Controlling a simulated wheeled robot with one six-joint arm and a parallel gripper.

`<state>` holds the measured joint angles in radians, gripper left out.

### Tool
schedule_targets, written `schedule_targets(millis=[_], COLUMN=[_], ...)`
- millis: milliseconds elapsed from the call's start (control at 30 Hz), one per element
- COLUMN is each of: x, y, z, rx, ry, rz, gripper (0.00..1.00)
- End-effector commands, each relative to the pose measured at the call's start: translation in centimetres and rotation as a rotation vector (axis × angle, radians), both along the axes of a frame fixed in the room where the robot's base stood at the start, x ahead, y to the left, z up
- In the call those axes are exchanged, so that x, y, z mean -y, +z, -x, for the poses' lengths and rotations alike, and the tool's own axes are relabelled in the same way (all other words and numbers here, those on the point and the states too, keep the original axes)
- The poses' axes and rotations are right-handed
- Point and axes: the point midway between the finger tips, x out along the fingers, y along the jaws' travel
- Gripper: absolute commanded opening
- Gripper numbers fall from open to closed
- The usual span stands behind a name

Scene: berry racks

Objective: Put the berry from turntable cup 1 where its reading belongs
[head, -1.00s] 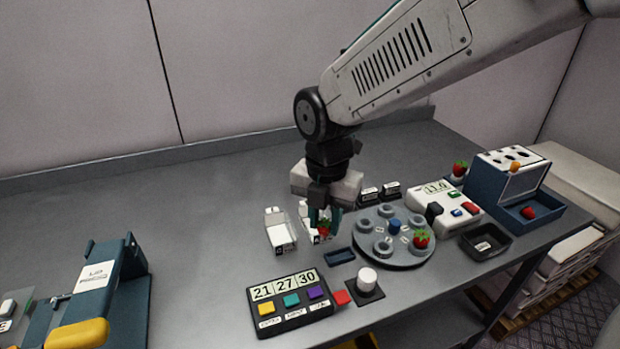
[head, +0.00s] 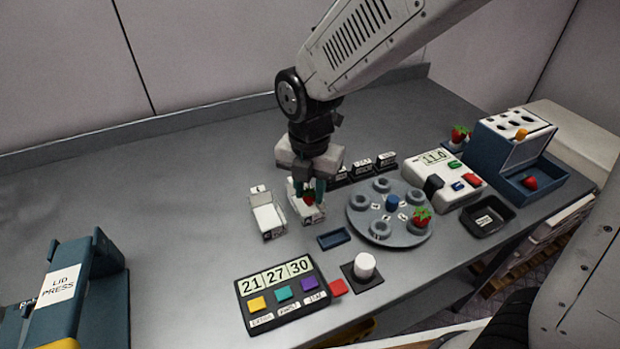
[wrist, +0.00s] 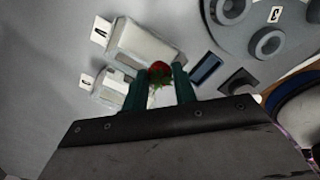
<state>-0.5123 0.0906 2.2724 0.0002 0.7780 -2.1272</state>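A red strawberry (head: 309,198) with green leaves is between the fingertips of my gripper (head: 309,187). It also shows in the wrist view (wrist: 159,72), with a dark green finger close against each side. My gripper points down over the right white punnet (head: 318,217). Whether the berry touches the punnet is hidden. The left white punnet (head: 267,215) looks empty. The grey turntable (head: 362,226) has several ring cups and a blue hub; another strawberry (head: 421,218) sits in its right-hand cup. The white meter (head: 446,172) reads 11.0.
A black box with 21, 27, 30 (head: 280,291) stands in front, beside a white knob (head: 365,265). A small blue tray (head: 333,238) lies near the punnets. Black labelled boxes (head: 362,168) stand behind. A black tray (head: 488,215) and blue rack (head: 520,160) are right.

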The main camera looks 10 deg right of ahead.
Motion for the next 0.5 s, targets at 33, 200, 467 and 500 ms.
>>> schedule_targets(millis=[33,200,467,500], x=[0.04,0.13,0.12,0.12], y=[-0.28,-0.68,-0.71,-0.7], z=[0.02,0.01,-0.01,-0.01], rx=[-0.002,-0.001,0.0,0.0], ry=[0.0,-0.002,-0.002,-0.002], rz=[0.001,0.0,0.0,0.0], gripper=[0.23,0.23,0.23,0.38])
